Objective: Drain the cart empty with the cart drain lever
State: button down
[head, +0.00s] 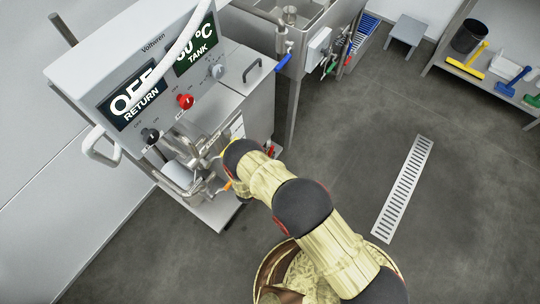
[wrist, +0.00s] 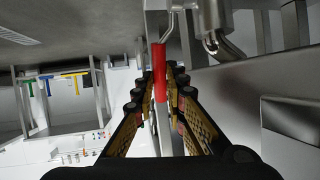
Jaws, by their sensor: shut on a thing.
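The cart (head: 235,100) is a grey metal unit with a sloped panel at the left of the head view. One display (head: 135,95) reads OFF RETURN, and the other (head: 195,52) ends in 0 °C TANK. In the wrist view my gripper (wrist: 164,82) is shut on a red lever handle (wrist: 159,70), which points along the fingers beside metal pipework. A small red part (head: 271,150) shows low on the cart's right side in the head view, beside my arm. My arm hides the gripper there. The liquid inside the cart is not visible.
A slotted floor drain (head: 403,188) lies on open floor right of the cart. A steel tank with a blue-handled valve (head: 283,61) stands behind. A shelf (head: 490,75) holds brushes and a black bucket (head: 469,36). A round vessel (head: 268,274) is beneath my arm.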

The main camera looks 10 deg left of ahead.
jog(key=shift+s+a+n+t+h, duration=0.15)
jog(key=shift+s+a+t+h, duration=0.2)
jog(key=shift+s+t, duration=0.5)
jog(key=shift+s+a+n+t+h, duration=0.15)
jog(key=shift+s+a+t, duration=0.35)
jog(key=shift+t, duration=0.45)
jog(key=shift+s+d, duration=0.1)
jog(key=shift+s, duration=0.05)
jog(key=c, duration=1.9)
grip_release()
jog(key=shift+o, duration=0.5)
jog(key=shift+d, duration=0.1)
jog(key=f+v, duration=0.1)
jog(key=v, duration=1.1)
jog(key=shift+r, duration=0.35)
